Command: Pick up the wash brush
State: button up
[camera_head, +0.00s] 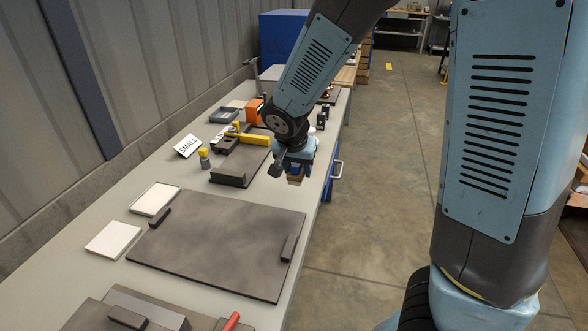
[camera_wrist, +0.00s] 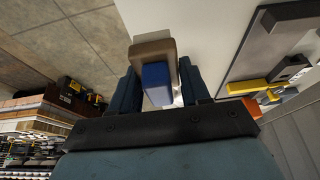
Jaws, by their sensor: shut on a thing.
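The wash brush appears as a tan-brown block (camera_wrist: 152,47) with a blue part and a pale part behind it in the wrist view. It sits between the two dark blue fingers of my gripper (camera_wrist: 157,80), which is shut on it. In the head view my gripper (camera_head: 299,163) points down near the bench's right edge. The tan end of the brush (camera_head: 295,179) shows just below the fingers. I cannot tell from the head view how far it is above the bench top; much of it is hidden by the gripper.
A large dark tray (camera_head: 215,245) lies on the long bench in front, with two white tiles (camera_head: 114,239) at its left. Behind are a smaller dark tray with a yellow bar (camera_head: 240,138), a "SMALL" sign (camera_head: 187,146) and a yellow-capped bottle (camera_head: 204,158). Open floor lies right.

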jog(key=s+d+r, duration=0.1)
jog(key=s+r, duration=0.2)
jog(key=s, duration=0.3)
jog(key=shift+s+d, duration=0.15)
jog(key=shift+s, duration=0.25)
jog(key=o, duration=0.5)
jog(key=shift+c, duration=0.2)
jog(key=c, duration=0.3)
jog(key=shift+s, duration=0.1)
